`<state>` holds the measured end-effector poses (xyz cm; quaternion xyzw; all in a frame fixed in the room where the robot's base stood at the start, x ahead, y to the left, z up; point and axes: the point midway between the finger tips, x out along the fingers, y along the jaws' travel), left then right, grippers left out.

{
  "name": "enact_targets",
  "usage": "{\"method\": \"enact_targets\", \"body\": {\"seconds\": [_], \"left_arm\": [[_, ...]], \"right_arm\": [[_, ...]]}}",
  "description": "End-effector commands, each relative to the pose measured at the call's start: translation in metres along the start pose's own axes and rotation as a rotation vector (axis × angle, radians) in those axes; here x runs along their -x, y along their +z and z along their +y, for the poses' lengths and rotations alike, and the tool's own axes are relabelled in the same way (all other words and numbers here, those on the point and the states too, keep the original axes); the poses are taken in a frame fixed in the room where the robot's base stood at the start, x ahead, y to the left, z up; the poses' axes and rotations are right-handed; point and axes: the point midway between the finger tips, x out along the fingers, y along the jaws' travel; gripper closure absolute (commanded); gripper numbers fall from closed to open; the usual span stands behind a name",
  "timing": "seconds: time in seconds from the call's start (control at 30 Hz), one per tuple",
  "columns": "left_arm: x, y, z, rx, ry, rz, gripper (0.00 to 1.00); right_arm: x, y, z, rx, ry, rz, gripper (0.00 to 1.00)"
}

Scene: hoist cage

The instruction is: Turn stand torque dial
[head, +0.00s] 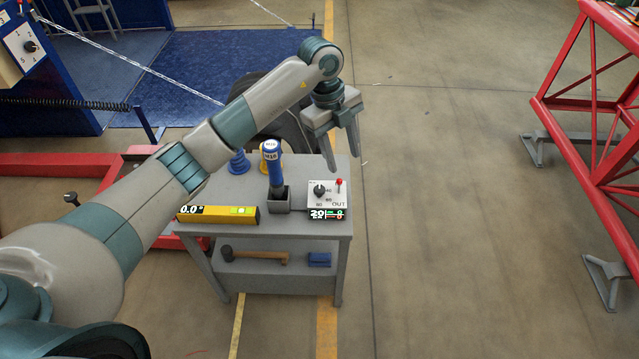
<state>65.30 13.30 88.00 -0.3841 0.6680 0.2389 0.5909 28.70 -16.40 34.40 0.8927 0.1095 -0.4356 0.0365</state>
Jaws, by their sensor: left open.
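The torque dial is a small black knob (319,190) on a light grey control box (327,200) at the right front of a grey stand (300,228). A red-tipped toggle (339,183) stands to the right of the knob, and a small lit display (327,214) with white, green and red figures is on the box's front. My left gripper (345,170) is open and empty, pointing down just behind and above the box. Its fingers look apart from the knob. My right gripper does not show.
A blue-handled tool (273,165) stands in a grey holder (282,203) left of the box. A yellow level (218,215) lies at the stand's front left. A hammer (255,256) and a blue block (319,260) lie on the lower shelf. A red frame (590,110) stands right; the floor between is clear.

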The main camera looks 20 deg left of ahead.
Motion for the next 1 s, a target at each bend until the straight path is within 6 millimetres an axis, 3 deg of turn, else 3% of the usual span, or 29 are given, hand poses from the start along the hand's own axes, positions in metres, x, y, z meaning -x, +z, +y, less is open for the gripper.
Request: {"method": "enact_targets", "body": {"seconds": [0.1, 0.3, 0.73, 1.0], "left_arm": [[0.024, 0.032, 0.012, 0.087, 0.078, -0.126, 0.55], [0.039, 0.050, 0.021, 0.149, 0.123, -0.202, 0.55], [0.035, 0.050, 0.022, 0.146, 0.123, -0.199, 0.55], [0.010, 0.053, 0.025, 0.147, 0.124, -0.196, 0.55]], "right_arm": [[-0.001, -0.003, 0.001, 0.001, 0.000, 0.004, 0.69], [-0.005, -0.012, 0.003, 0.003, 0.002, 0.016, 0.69], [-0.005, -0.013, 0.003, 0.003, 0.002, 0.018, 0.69], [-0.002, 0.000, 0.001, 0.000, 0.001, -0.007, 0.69]]}}
